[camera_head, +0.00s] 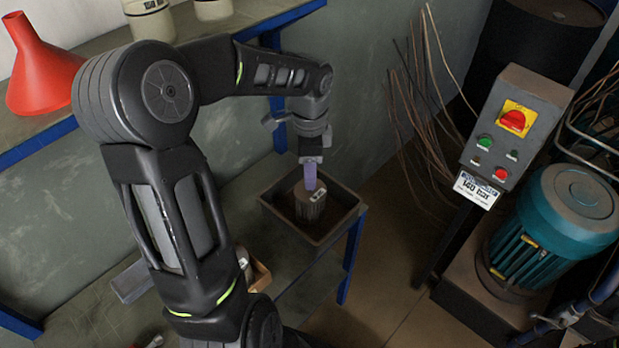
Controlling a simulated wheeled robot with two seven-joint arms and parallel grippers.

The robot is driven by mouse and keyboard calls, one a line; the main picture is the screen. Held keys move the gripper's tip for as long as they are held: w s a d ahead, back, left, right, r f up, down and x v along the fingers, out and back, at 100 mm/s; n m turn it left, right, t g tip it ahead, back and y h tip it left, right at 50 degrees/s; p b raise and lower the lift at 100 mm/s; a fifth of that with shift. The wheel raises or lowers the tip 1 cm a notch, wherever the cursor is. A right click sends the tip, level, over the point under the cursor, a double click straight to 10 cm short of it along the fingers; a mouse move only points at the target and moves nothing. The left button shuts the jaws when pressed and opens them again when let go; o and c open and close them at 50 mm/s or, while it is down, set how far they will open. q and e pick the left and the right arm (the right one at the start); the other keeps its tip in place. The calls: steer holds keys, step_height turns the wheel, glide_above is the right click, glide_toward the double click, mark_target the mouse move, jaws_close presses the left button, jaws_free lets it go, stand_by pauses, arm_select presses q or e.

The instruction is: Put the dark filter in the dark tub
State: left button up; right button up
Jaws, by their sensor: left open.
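The dark filter (311,203), a dark ribbed cylinder with a small pale label, stands inside the dark tub (333,232). The tub is an open rectangular box at the right end of the low bench. My left gripper (311,182) points down just above the filter's top. It is open, with its fingertips close to the filter; whether they touch it I cannot tell. My left arm crosses the view from the bottom and hides part of the bench. My right gripper is not in view.
A red funnel (42,70) stands on the upper shelf, with pale containers (148,18) behind. A control box (513,125) and teal motor (570,220) are at the right. A small cardboard box (260,274) sits partly hidden behind my arm. Floor right of the tub is clear.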

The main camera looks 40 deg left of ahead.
arm_select(q)
step_height(320, 180, up, 8)
steer(key=shift+f, duration=0.1)
stand_by(0.9)
